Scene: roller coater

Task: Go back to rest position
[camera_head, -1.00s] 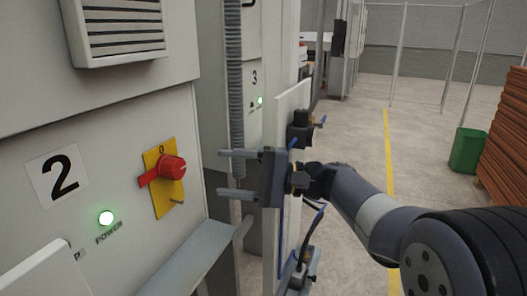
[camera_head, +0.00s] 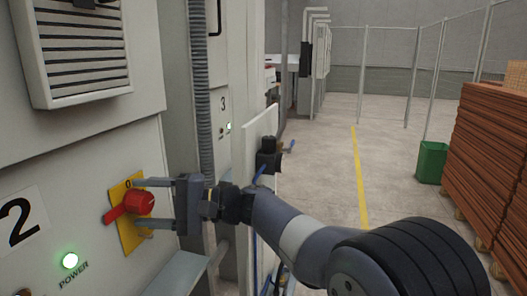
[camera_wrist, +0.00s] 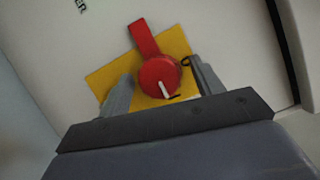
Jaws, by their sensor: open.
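My gripper (camera_head: 143,204) is open, with its two fingers pointing left at the machine panel. Its fingertips are close to the red rotary switch (camera_head: 138,203), which sits on a yellow plate (camera_head: 131,237) near the "0" mark. In the wrist view the red switch (camera_wrist: 157,74) lies between the two open fingers (camera_wrist: 160,85), in front of the yellow plate (camera_wrist: 108,76). I cannot tell whether the fingers touch the switch. My arm reaches in from the lower right.
A green power light (camera_head: 70,261) glows beside the "2" label (camera_head: 18,222). A grey ledge (camera_head: 178,276) juts out below the gripper. A corrugated hose (camera_head: 200,90) hangs behind. A green bin (camera_head: 432,162) and a brown stack (camera_head: 490,165) stand right. The floor by the yellow line (camera_head: 359,180) is clear.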

